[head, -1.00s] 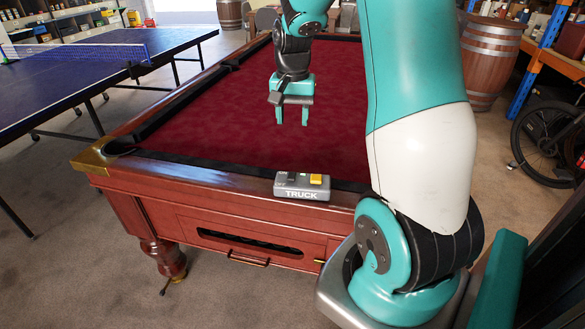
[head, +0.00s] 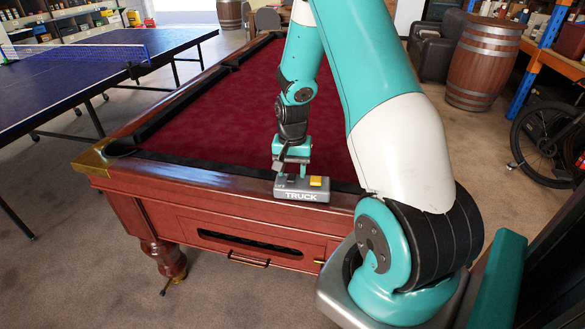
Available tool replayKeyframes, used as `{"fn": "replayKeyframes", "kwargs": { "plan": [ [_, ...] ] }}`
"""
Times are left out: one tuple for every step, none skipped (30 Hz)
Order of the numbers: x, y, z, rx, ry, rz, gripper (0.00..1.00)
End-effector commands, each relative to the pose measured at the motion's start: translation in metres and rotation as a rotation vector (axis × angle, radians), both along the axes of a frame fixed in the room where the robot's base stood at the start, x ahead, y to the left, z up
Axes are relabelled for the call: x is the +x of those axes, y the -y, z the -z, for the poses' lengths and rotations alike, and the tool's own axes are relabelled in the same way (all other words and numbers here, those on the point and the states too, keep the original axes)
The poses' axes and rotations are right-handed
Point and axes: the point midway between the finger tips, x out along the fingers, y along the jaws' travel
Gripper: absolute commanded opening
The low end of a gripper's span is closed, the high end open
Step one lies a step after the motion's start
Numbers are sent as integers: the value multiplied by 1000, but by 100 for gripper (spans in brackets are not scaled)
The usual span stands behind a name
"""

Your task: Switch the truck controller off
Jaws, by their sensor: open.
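The truck controller (head: 301,195) is a small grey box marked TRUCK, sitting on the near wooden rail of the pool table. A yellow switch piece (head: 316,182) stands on the right part of its top. My gripper (head: 291,173) points down at the controller's far side, its fingers apart around the left part of the top. It is open with nothing seen between the fingers. Whether a finger touches the controller cannot be told. The gripper hides some of the controller's top left.
The red-topped pool table (head: 215,115) fills the middle. A blue table-tennis table (head: 70,80) stands at the left. A barrel (head: 482,65) and a bicycle (head: 550,140) stand at the right. The red cloth is clear.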

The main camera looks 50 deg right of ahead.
Motion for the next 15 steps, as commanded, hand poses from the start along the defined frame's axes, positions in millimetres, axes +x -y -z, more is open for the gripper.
{"fn": "replayKeyframes", "kwargs": {
  "plan": [
    [0,0,0,0,0,0,49],
    [0,0,0,0,0,0,49],
    [0,0,0,0,0,0,49],
    [0,0,0,0,0,0,47],
    [0,0,0,0,0,0,40],
    [0,0,0,0,0,0,31],
    [0,0,0,0,0,0,24],
    [0,0,0,0,0,0,17],
    [0,0,0,0,0,0,8],
    [0,0,0,0,0,0,1],
    [0,0,0,0,0,0,0],
    [0,0,0,0,0,0,0],
    [0,0,0,-2,1,0,0],
    [0,0,0,-6,4,0,0],
    [0,-1,1,-18,11,0,0]
  ]
}}
